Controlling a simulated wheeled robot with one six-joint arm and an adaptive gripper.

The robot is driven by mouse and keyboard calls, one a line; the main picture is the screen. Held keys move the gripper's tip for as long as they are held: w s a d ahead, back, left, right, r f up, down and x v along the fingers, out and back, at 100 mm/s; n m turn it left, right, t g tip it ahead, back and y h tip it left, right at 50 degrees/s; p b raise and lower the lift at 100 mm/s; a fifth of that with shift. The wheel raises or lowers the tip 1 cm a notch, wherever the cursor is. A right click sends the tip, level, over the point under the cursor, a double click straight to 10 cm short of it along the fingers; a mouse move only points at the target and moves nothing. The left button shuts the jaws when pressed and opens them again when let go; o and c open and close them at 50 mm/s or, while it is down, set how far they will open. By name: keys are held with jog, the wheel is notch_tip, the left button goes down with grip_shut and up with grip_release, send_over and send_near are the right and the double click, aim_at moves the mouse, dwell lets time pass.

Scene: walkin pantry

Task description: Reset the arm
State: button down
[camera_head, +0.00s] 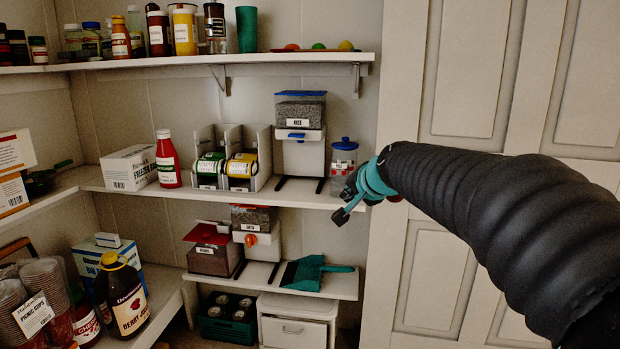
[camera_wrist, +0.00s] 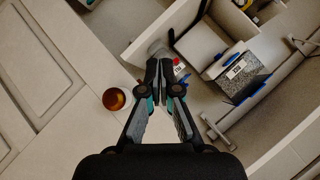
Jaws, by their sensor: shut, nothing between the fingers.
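My gripper (camera_head: 345,208) is at the end of my black sleeved arm, which reaches in from the right. It is in front of the right end of the middle shelf (camera_head: 255,193). In the wrist view my gripper (camera_wrist: 165,68) has its two dark fingers together, with nothing held between them. A clear jar with a blue lid (camera_head: 343,160) stands on the shelf end just behind it. In the wrist view the fingers partly hide the jar (camera_wrist: 160,48). I cannot tell whether they touch it.
A rice dispenser (camera_head: 300,118) stands left of the jar, with cans in racks (camera_head: 240,168) and a ketchup bottle (camera_head: 167,160) further left. Panelled doors (camera_head: 470,90) are at right. A round amber thing (camera_wrist: 114,98) is beside my gripper.

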jog(key=s+d+f+n+g+h, duration=0.1)
jog(key=s+f, duration=0.4)
jog(key=s, duration=0.7)
jog(key=s+d+f+n+g+h, duration=0.1)
jog(key=s+d+f+n+g, duration=0.1)
jog(key=s+f, duration=0.4)
jog(key=s+d+f+n+g+h, duration=0.1)
jog(key=s+d+f+n+g, duration=0.1)
jog(key=s, duration=1.5)
notch_tip(320, 180, down, 3)
jog(key=shift+s+d+f+n, duration=0.15)
jog(key=shift+s+d+n, duration=0.15)
jog(key=shift+d+n, duration=0.5)
jog(key=shift+s+a, duration=0.1)
jog(key=shift+a, duration=0.1)
